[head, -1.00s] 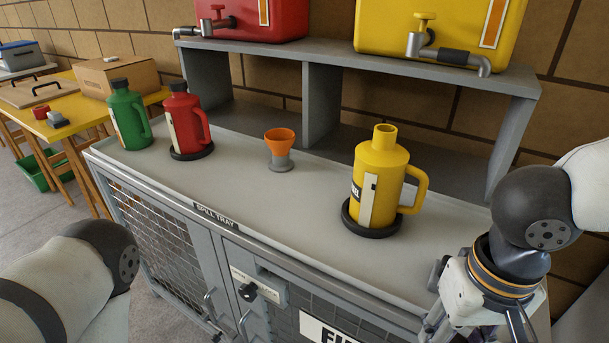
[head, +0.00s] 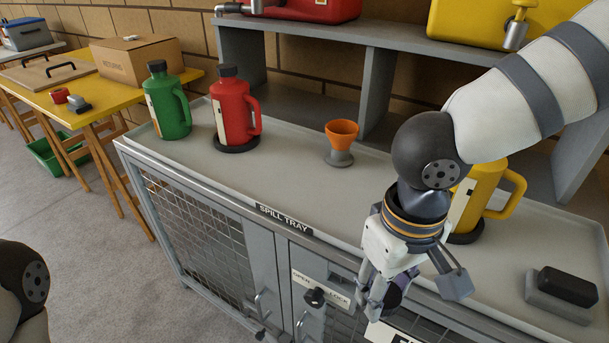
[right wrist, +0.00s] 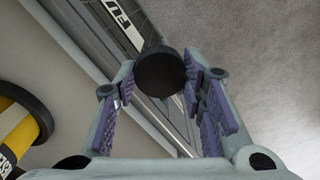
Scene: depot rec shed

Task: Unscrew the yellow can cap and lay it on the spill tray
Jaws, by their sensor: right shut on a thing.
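The yellow can (head: 478,205) stands upright on a black ring on the grey spill tray (head: 285,180). My right arm hides its top in the head view now; the earlier head view shows its neck open. Its side and black ring show at the left of the right wrist view (right wrist: 14,122). My right gripper (head: 405,292) is in front of the can, near the tray's front edge. It is shut on a dark round cap (right wrist: 160,73) between its purple pads. My left gripper is out of view.
A green can (head: 168,105), a red can (head: 234,110) and an orange funnel (head: 341,135) stand towards the back of the tray. A black block on a grey base (head: 565,290) lies at right. The tray's left-middle is clear. A grey shelf (head: 330,35) stands behind.

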